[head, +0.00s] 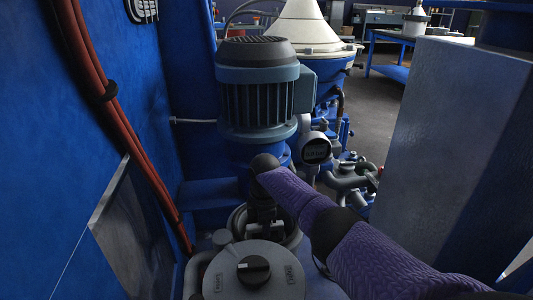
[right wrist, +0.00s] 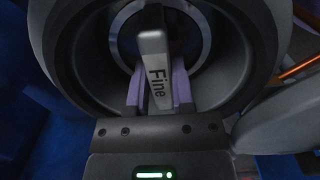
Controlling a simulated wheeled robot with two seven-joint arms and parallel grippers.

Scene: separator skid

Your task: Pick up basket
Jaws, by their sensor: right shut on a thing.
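The basket shows in the right wrist view as a grey upright handle plate (right wrist: 154,70) marked "Fine". It stands inside a round dark housing (right wrist: 65,45), and the rest of the basket is hidden or too dark to tell. My right gripper (right wrist: 157,92) has its purple fingers on both sides of the handle and is shut on it. In the head view my right arm reaches from the lower right down to the open round housing (head: 293,232). There the gripper is small and dark, and the handle cannot be made out. My left gripper is not in view.
A grey round cover with a black knob (head: 253,270) is just in front of the housing. A blue finned motor (head: 258,90) stands behind it. A blue wall with red hoses (head: 110,100) closes off the left. Pipes and a gauge (head: 316,150) lie behind my arm.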

